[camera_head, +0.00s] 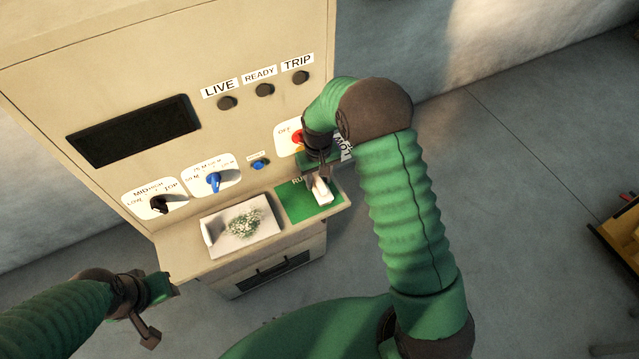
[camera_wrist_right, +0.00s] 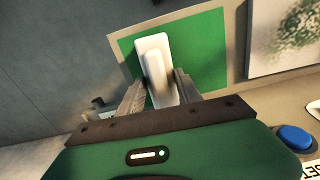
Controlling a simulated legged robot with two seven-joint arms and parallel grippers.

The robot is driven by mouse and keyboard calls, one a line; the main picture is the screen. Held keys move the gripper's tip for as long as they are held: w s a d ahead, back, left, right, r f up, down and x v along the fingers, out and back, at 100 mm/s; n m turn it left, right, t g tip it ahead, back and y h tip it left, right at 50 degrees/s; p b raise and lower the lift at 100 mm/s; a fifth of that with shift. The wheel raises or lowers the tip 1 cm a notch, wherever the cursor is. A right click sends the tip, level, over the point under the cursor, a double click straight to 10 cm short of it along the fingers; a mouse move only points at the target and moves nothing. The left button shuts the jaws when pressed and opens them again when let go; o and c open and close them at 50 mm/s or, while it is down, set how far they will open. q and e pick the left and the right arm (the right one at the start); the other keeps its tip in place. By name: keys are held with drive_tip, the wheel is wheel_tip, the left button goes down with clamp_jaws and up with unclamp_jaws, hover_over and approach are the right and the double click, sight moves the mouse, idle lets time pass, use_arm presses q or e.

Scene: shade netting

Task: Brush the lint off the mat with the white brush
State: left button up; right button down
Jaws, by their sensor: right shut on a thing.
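The white brush (camera_wrist_right: 155,62) is a pale block between the fingers of my right gripper (camera_wrist_right: 160,88), which is shut on it. In the head view, the brush (camera_head: 321,191) is over a green square (camera_head: 297,204) on the ledge; I cannot tell if it touches. A clump of pale green and white lint (camera_head: 245,222) lies on the white mat (camera_head: 213,235), left of the brush. The lint (camera_wrist_right: 300,22) also shows at the right wrist view's upper right. My left gripper (camera_head: 165,297) is low at the left, away from the ledge; its jaw state is unclear.
A beige cabinet stands behind the ledge, with a dark screen (camera_head: 133,131), a black knob (camera_head: 158,204), a blue knob (camera_head: 213,181), a blue button (camera_head: 258,164) and a red control (camera_head: 298,137). A drawer front is below. Floor to the right is clear up to a yellow object (camera_head: 625,235).

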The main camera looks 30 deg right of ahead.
sight(326, 200)
drive_tip(key=shift+a+r, duration=0.1)
drive_tip(key=shift+a, duration=0.1)
drive_tip(key=shift+r+p, duration=0.2)
drive_tip(key=shift+p, duration=0.1)
drive_tip(key=shift+s+d, duration=0.15)
drive_tip(key=shift+s, duration=1.15)
drive_tip(key=shift+s+a+p, duration=0.2)
drive_tip(key=shift+s+p, duration=0.25)
drive_tip(key=shift+s, duration=1.25)
drive_tip(key=shift+r+p, duration=1.3)
drive_tip(key=shift+r, duration=0.25)
